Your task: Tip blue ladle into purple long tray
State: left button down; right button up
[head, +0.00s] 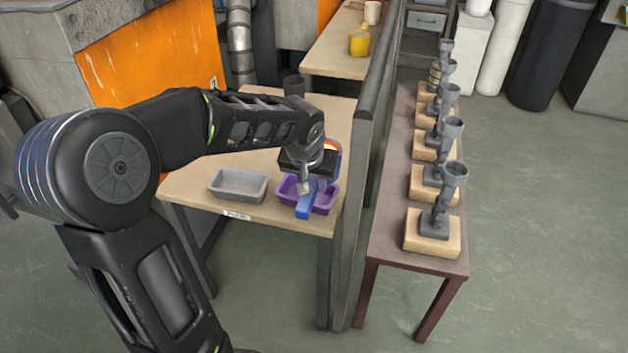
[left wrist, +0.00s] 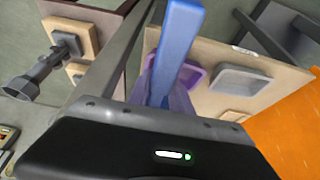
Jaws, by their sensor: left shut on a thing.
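My left gripper (head: 305,184) is shut on the handle of the blue ladle (head: 304,205), above the worktable. The handle points toward the near edge of the table. Beyond the gripper, a blue rim with a bright orange glow shows, seemingly the ladle's bowl; the gripper hides part of it, and its tilt is hard to judge. The purple long tray (head: 325,199) sits on the table under the gripper and handle, partly hidden by them. In the left wrist view the blue handle (left wrist: 175,50) crosses in front of the purple tray (left wrist: 191,75). My right gripper is not in view.
A grey tray (head: 238,184) sits left of the purple one on the worktable (head: 190,186). A dark upright partition (head: 352,190) stands close on the right. Beyond it, a long table holds several grey cup-topped stands on tan blocks (head: 432,232).

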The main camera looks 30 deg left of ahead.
pick_arm(q)
jog(key=f+h+p, duration=0.1)
jog(key=f+p, duration=0.1)
jog(key=f, duration=0.1)
jog(key=shift+d+f+t+h, duration=0.2)
jog(key=shift+f+t+h, duration=0.05)
jog(key=shift+t+h, duration=0.15)
dwell(1.1)
jog(key=shift+r+n+h+p, duration=0.2)
jog(key=shift+n+h+p, duration=0.1)
jog(key=shift+p, duration=0.9)
jog(key=shift+f+t+h+b, duration=0.2)
jog(key=shift+t+h+b, duration=0.2)
jog(key=shift+h+b, duration=0.35)
